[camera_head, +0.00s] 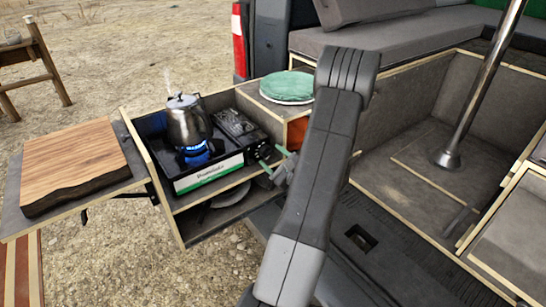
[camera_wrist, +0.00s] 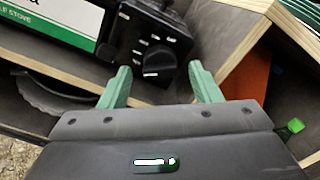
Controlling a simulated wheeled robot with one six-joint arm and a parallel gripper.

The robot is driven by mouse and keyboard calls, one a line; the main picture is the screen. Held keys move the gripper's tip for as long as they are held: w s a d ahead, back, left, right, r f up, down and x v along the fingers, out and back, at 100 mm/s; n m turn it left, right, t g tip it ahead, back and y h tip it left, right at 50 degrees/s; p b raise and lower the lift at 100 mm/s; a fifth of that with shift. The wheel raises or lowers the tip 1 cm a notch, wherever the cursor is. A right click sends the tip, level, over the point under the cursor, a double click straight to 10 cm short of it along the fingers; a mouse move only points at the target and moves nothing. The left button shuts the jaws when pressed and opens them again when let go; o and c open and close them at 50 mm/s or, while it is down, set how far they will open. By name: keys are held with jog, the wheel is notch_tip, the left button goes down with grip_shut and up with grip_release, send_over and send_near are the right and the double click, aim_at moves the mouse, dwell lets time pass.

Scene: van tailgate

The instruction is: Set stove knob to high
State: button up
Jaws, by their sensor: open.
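The portable stove (camera_head: 210,176) sits in the pull-out drawer, with a blue flame burning under a steaming kettle (camera_head: 188,120). Its black knob (camera_wrist: 159,62) is on the front panel at the right end, with white marks around it and a short white line on its lower face. In the head view the knob (camera_head: 263,150) is small and partly hard to make out. My gripper (camera_wrist: 161,75) is open, its green fingers to the left and right of the knob. I cannot tell whether they touch it. In the head view my gripper (camera_head: 280,168) is partly hidden by my arm.
A wooden cutting board (camera_head: 75,160) lies on the side shelf at left. A green plate stack (camera_head: 287,87) stands on the box behind the stove. A wooden divider edge (camera_wrist: 240,55) is close to the right finger. A dark pan (camera_head: 228,195) lies on the lower shelf.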

jog(key=shift+w+a, duration=0.1)
jog(key=shift+w, duration=0.1)
jog(key=shift+c, duration=0.3)
jog(key=c, duration=0.9)
jog(key=shift+m+b, duration=0.45)
jog(key=shift+m, duration=0.45)
jog(key=m, duration=0.3)
jog(key=o, duration=1)
jog(key=shift+c, duration=0.2)
